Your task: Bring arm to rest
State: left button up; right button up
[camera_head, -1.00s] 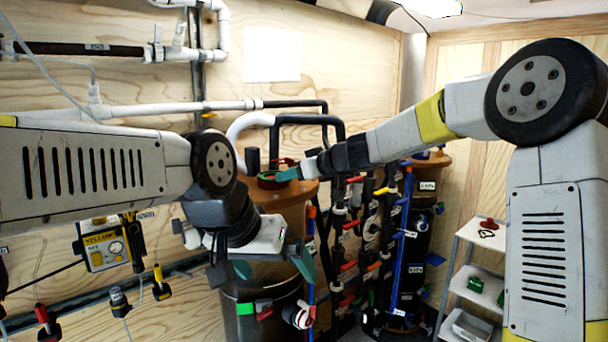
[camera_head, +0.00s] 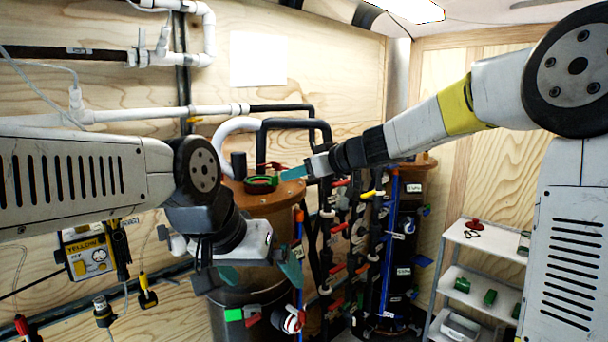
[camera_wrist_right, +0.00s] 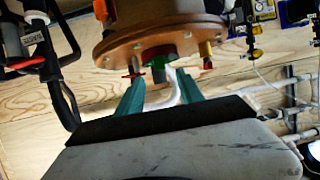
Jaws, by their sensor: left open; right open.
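My right arm reaches in from the right in the head view. Its gripper (camera_head: 294,173) is above the right side of the brown filter tank top (camera_head: 283,198), to the right of a green and red ring fitting (camera_head: 262,184). In the right wrist view the two teal fingers (camera_wrist_right: 160,92) are spread with nothing held between them. The tank top (camera_wrist_right: 120,45) and the green fitting (camera_wrist_right: 161,50) show beyond the fingertips, apart from them. My left gripper (camera_head: 260,274) is open and empty in front of the tank, its teal fingers apart.
Pipes and hoses with coloured valve handles (camera_head: 338,240) stand right of the tank. A white shelf (camera_head: 455,272) with small green items is at the lower right. A yellow device (camera_head: 90,255) hangs on the left wooden wall. White pipes run along that wall.

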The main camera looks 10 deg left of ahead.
jog(key=s+d+f+m+h, duration=0.3)
jog(key=s+d, duration=0.6)
jog(key=s+d+f+m+h, duration=0.3)
jog(key=s+d+m, duration=0.1)
jog(key=s+d, duration=0.5)
jog(key=s+d+f+m+g+h, duration=0.1)
jog(key=s+d+f+m+h, duration=0.2)
jog(key=s+d, duration=0.6)
jog(key=shift+s+f+m, duration=0.4)
jog(key=shift+s, duration=0.65)
